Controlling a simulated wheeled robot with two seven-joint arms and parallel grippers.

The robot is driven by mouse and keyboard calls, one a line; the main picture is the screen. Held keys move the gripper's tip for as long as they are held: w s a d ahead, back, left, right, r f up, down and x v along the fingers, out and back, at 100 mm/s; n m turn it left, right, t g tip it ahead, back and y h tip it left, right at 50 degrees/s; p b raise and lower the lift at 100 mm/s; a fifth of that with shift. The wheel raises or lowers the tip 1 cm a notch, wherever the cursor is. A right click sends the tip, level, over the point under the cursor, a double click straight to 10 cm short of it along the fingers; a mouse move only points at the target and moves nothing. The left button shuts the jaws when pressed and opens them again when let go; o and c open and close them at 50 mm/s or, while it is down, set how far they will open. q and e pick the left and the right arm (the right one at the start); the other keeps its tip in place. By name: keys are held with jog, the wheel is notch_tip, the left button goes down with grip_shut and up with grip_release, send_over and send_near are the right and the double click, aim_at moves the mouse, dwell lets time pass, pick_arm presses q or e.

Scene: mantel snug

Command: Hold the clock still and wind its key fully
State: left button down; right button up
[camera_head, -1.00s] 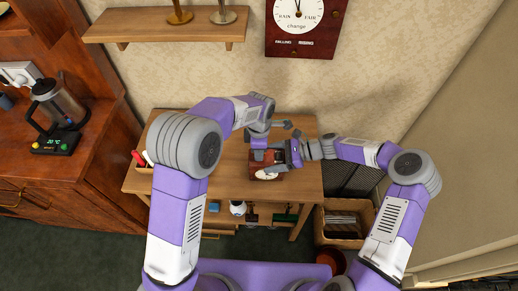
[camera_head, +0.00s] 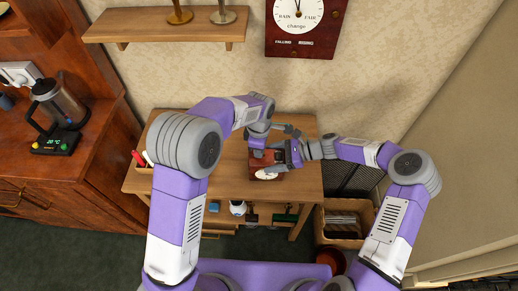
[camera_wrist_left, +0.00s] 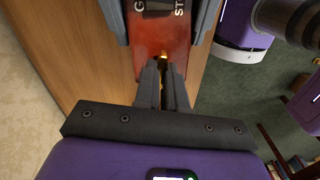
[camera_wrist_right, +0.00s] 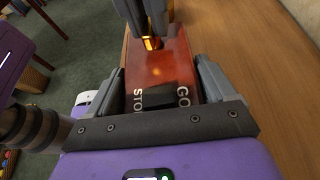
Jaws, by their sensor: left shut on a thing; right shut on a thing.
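The clock (camera_head: 259,163) is a red-brown box with a white face on the table; my grippers partly cover it in the head view. Its top (camera_wrist_right: 170,65) carries the words STOP and GO beside a black piece (camera_wrist_right: 160,98); I cannot tell its setting. My right gripper (camera_wrist_right: 160,75) is shut on the clock, a finger on each side. The key also shows in the right wrist view (camera_wrist_right: 152,43).
The wooden table (camera_head: 224,180) has free room left of the clock. A box with red-handled things (camera_head: 141,160) stands at its left edge. A white round item (camera_head: 237,208) sits below the front edge. A basket (camera_head: 343,222) stands to the right.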

pick_arm(q)
jog(key=m, duration=1.3)
jog(key=shift+m, duration=0.3)
jog(key=m, duration=1.2)
jog(key=shift+m, duration=0.3)
pick_arm(e)
jog(key=shift+w, duration=0.1)
pick_arm(q)
jog(key=m, duration=1.2)
jog(key=shift+a+m, duration=0.1)
jog(key=shift+m, duration=0.3)
pick_arm(e)
jog(key=shift+d, duration=0.1)
pick_arm(q)
jog(key=m, duration=1.2)
jog(key=shift+m, duration=0.3)
